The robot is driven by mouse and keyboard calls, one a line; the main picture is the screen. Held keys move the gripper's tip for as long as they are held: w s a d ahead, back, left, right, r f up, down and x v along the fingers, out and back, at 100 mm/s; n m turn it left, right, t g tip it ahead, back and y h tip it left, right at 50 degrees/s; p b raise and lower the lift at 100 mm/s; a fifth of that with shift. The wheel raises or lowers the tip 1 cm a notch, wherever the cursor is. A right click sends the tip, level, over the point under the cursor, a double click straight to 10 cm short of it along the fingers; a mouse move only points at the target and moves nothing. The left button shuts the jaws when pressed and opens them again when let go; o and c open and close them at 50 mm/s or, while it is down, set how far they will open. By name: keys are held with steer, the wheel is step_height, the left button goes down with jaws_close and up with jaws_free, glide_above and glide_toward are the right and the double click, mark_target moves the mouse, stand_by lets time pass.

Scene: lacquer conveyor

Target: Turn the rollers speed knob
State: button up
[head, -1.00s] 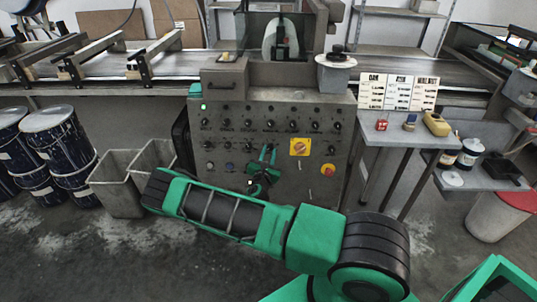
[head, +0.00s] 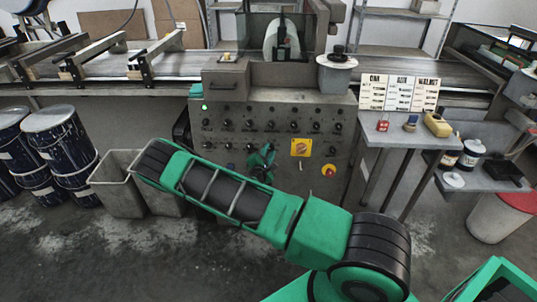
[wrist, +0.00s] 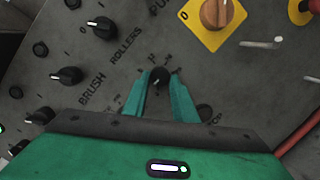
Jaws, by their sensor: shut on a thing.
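The grey control panel (head: 225,170) stands in the middle of the head view. My green gripper (head: 263,160) is at its lower middle row, partly hidden by my arm. In the wrist view my gripper (wrist: 160,88) has its two green fingers closed around a small dark round knob (wrist: 159,76) with dial marks around it. The word ROLLERS is printed to the left of this knob, between it and a black selector knob (wrist: 103,27). BRUSH is printed lower left, beside another black knob (wrist: 66,76).
A yellow plate with an orange rotary switch (wrist: 214,14) is above right of the fingers. A red button (head: 328,170) sits at the panel's lower right. Grey bins (head: 118,200) stand left of the panel, and a side table (head: 405,131) stands right.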

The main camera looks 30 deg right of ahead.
steer(key=shift+s+d+f+m+g, duration=0.15)
steer(key=shift+m+g, duration=0.15)
steer(key=shift+m, duration=0.6)
steer(key=o, duration=1)
steer(key=shift+o, duration=0.2)
steer(key=v, duration=1.1)
